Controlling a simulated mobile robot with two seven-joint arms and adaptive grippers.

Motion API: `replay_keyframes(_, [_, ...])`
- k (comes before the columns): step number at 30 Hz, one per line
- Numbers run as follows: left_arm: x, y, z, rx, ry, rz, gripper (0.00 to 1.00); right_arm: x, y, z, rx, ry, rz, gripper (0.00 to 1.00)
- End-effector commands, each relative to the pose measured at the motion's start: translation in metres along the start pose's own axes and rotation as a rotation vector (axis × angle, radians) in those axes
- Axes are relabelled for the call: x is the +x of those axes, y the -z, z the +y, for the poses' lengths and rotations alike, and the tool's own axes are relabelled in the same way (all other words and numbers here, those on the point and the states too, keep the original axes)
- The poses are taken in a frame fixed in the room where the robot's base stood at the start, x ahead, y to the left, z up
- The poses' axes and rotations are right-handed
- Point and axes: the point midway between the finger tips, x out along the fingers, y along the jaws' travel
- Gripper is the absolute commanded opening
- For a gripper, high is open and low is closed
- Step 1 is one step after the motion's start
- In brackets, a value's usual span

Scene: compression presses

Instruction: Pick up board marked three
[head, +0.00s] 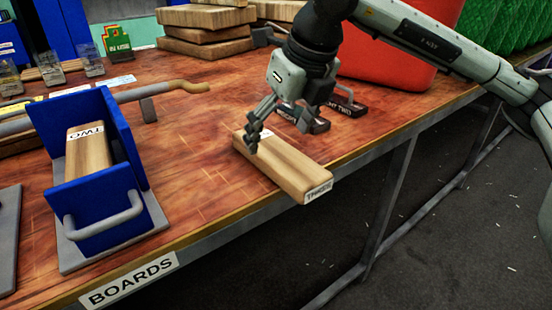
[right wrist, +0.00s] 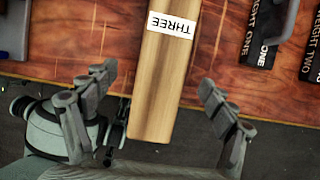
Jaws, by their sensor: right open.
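The board marked three (head: 285,167) is a light wooden block lying flat on the table, its labelled end sticking out past the front edge. In the right wrist view the board (right wrist: 157,85) runs up the middle, with a THREE label on its top. My right gripper (head: 264,130) is over the far part of the board in the head view. In the right wrist view its fingers (right wrist: 160,105) are spread wide, one on each side of the board, with gaps to it. It is open and empty. My left gripper is not in view.
A blue press (head: 128,150) with a board marked two (head: 90,160) inside stands at the left. Dark weights (head: 345,103) lie behind the right gripper, near a red bin (head: 385,55). Stacked boards (head: 205,30) are at the back. The table between press and board is clear.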

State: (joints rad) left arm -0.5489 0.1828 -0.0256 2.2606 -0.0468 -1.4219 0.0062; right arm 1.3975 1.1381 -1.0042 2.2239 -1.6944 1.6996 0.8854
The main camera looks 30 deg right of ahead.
Motion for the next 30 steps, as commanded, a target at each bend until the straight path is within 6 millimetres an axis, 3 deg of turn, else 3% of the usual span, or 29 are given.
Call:
replay_keyframes(9, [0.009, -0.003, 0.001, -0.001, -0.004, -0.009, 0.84, 0.043, 0.006, -0.005, -0.002, -0.001, 0.001, 0.84])
replay_keyframes(18, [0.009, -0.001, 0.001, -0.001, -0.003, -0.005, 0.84, 0.048, 0.005, -0.005, -0.002, -0.001, -0.001, 0.84])
replay_keyframes(30, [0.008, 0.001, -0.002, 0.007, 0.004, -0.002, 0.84, 0.048, 0.005, -0.005, -0.002, -0.001, -0.001, 0.35])
